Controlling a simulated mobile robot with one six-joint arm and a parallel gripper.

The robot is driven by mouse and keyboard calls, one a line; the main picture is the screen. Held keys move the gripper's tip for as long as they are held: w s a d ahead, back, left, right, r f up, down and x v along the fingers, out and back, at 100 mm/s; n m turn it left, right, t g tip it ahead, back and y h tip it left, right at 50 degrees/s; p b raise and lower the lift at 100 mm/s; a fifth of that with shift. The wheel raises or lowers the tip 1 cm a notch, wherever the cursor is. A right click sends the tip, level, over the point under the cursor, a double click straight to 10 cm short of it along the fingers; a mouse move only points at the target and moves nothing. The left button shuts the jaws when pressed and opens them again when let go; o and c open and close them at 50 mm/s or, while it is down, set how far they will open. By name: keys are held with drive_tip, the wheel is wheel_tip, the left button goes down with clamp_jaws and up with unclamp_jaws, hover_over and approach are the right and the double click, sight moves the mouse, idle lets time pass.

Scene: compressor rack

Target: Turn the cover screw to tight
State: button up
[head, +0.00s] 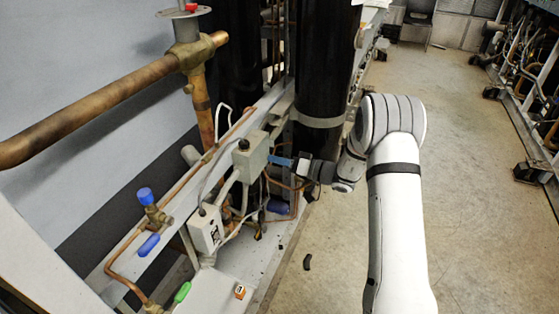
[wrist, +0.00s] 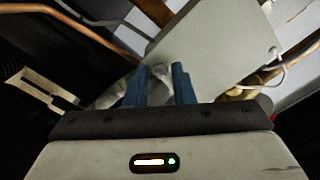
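A grey box (head: 251,157) is mounted on the rack in the middle of the head view. Its flat pale face (wrist: 215,45) fills the upper middle of the wrist view. My gripper (head: 272,161) reaches it from the right, with its blue fingertips close to the box's right side. In the wrist view my gripper (wrist: 160,66) has its two fingers apart, with a gap between them. I cannot tell whether the tips touch the box. No cover screw can be made out clearly; the spot at the fingertips is small and partly hidden by the fingers.
A second grey box (head: 206,229) with cables sits lower left. Copper pipes (head: 95,108) and a blue-capped valve (head: 147,197) are at left. A black cylinder (head: 325,60) stands behind my gripper. A pale conduit (wrist: 112,94) runs behind the fingers. The floor (head: 480,180) at right is clear.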

clamp_jaws()
drive_tip(key=shift+f+b, duration=0.1)
drive_tip(key=shift+b, duration=0.35)
drive_tip(key=m+b, duration=0.9)
drive_tip(key=m, duration=0.7)
drive_tip(key=shift+m, duration=0.4)
drive_tip(key=shift+o, duration=1.8)
unclamp_jaws()
